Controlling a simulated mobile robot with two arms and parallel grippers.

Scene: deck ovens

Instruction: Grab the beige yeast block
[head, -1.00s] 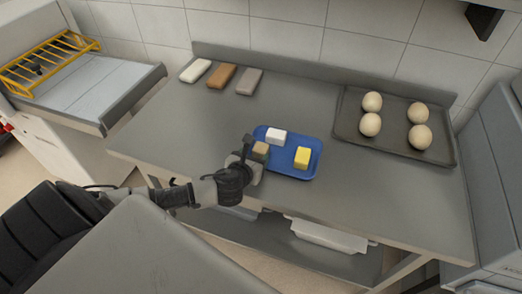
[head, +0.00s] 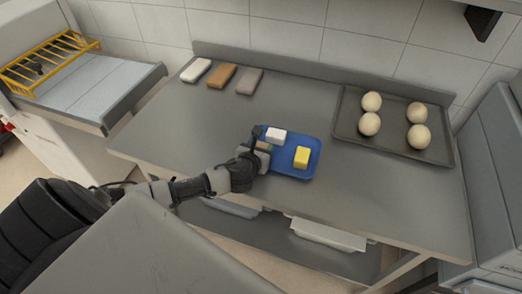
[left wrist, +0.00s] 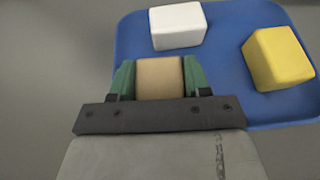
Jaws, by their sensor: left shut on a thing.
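The beige yeast block (left wrist: 160,78) sits between the two green fingers of my left gripper (left wrist: 159,80) in the left wrist view. The fingers touch it on both sides, so the gripper is shut on it. In the head view, my left gripper (head: 262,147) is at the left side of the blue tray (head: 295,173) and hides most of the block. A white block (head: 276,135) and a yellow block (head: 302,157) lie on the tray, to the right of the gripper. I cannot tell whether the beige block still touches the tray. My right gripper is not in view.
A dark baking tray (head: 395,142) with several dough balls stands at the right of the grey table (head: 185,130). White, brown and grey bars (head: 249,82) lie at the back left.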

